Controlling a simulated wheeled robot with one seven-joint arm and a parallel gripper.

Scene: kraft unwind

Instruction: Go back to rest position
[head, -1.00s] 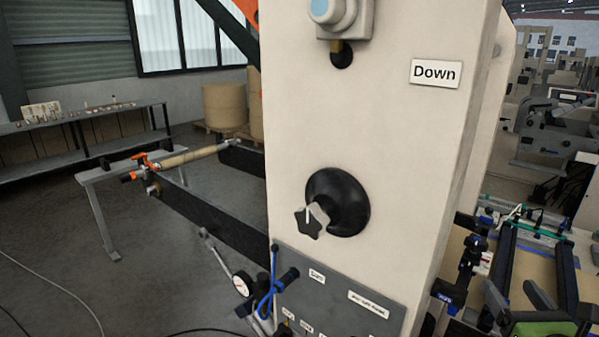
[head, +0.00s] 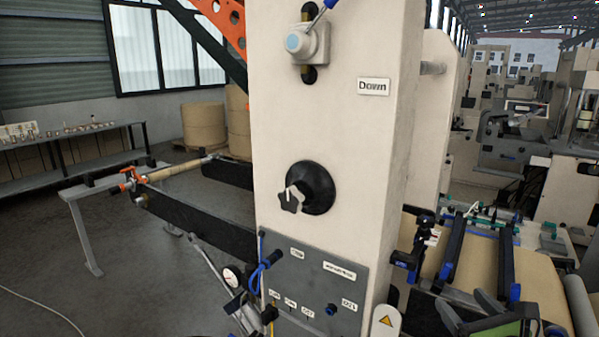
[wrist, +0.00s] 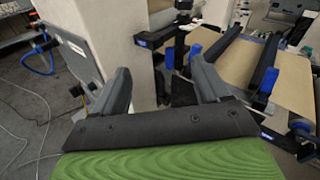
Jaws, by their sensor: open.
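My gripper (wrist: 160,92) is in the wrist view, its two dark fingers spread wide with nothing between them. It faces the lower part of the cream machine column (wrist: 110,28) and does not appear to touch it. In the head view the same column (head: 345,125) stands upright in the middle, with a black knob (head: 311,188) and a "Down" label (head: 373,87). A green part at the lower right of the head view may be my own arm.
A grey control panel (head: 320,285) is on the column. Rollers and brown web (head: 470,265) lie at the right. A shaft stand (head: 85,230) and a long bench (head: 70,165) are at the left. Open floor (head: 80,300) lies at the lower left.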

